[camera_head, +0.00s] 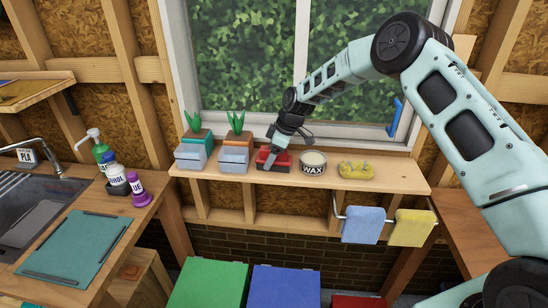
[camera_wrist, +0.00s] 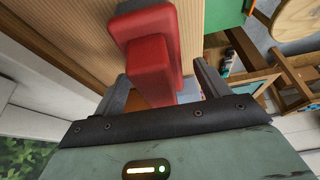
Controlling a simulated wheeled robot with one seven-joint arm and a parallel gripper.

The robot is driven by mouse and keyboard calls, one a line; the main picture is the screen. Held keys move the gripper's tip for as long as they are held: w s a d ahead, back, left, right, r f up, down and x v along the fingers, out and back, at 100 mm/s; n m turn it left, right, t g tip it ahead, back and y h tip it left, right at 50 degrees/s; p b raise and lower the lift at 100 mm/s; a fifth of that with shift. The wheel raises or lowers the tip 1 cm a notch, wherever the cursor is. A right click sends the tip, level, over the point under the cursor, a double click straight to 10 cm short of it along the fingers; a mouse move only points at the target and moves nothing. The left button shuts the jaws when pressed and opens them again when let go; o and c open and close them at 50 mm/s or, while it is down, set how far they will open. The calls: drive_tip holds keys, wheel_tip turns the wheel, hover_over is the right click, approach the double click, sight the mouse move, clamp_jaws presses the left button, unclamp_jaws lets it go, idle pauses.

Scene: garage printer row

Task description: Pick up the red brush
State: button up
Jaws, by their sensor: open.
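The red brush (camera_head: 283,159) sits on the wooden window shelf (camera_head: 390,180), between a grey bin and the wax tin. In the wrist view it is a red block with a narrower raised red part (camera_wrist: 150,68). My gripper (camera_head: 270,161) points down at the brush and hides part of it in the head view. In the wrist view my gripper (camera_wrist: 163,88) is open, with one dark finger on each side of the raised red part. I cannot tell whether either finger touches it.
Grey bins (camera_head: 234,158) and potted plants stand close on the left. The wax tin (camera_head: 312,163) and a yellow item (camera_head: 356,170) are on the right. The window (camera_head: 260,60) is behind. Blue (camera_head: 363,224) and yellow (camera_head: 414,227) cloths hang below the shelf.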

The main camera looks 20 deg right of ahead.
drive_tip(key=c, duration=1.1)
wheel_tip(320, 180, up, 10)
drive_tip(key=b, duration=0.4)
drive_tip(key=shift+o, duration=0.6)
drive_tip(key=shift+s, duration=0.1)
